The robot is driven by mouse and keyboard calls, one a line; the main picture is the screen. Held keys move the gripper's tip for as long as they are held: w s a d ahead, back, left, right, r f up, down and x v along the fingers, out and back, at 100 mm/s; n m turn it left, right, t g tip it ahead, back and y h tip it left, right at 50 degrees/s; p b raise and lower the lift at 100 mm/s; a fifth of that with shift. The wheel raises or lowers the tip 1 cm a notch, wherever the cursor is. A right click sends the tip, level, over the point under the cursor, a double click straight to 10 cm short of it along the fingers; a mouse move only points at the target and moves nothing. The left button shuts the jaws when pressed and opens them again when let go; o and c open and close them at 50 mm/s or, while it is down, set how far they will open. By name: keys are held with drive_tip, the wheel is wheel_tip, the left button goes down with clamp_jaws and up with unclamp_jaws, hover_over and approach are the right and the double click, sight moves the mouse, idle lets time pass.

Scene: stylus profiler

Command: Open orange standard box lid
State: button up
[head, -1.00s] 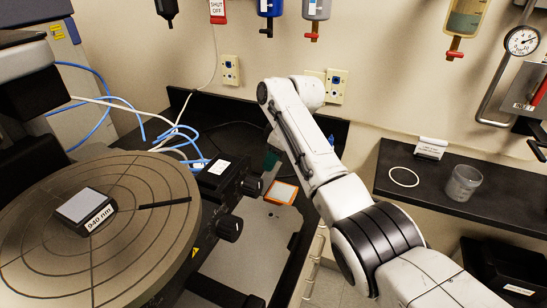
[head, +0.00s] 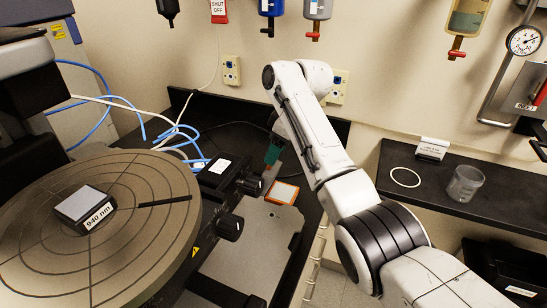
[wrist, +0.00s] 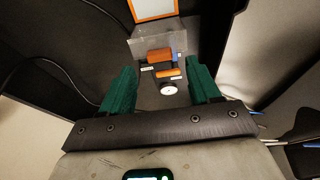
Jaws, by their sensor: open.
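The orange standard box (head: 283,193) shows in the head view as an orange-edged square with a white face, on the bench beyond the round stage. In the wrist view an orange frame around a white face (wrist: 154,9) is at the top edge, partly cut off. A grey, see-through-looking panel (wrist: 145,44) is just in front of it; I cannot tell whether it is the lid. My gripper (wrist: 162,82) has green fingers spread apart with nothing gripped. In the head view my gripper (head: 272,153) is above and behind the box, partly hidden by my arm.
An orange cylinder (wrist: 158,56), a smaller orange piece (wrist: 169,73) and a round white-faced part (wrist: 166,89) lie between the fingers' lines. The instrument's black knobs (head: 230,228) stand left of the box. Blue cables (head: 180,135) lie behind. A right shelf holds a beaker (head: 465,184).

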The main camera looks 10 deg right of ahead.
drive_tip(key=v, duration=0.7)
drive_tip(key=shift+b, duration=0.45)
drive_tip(key=shift+r, duration=0.1)
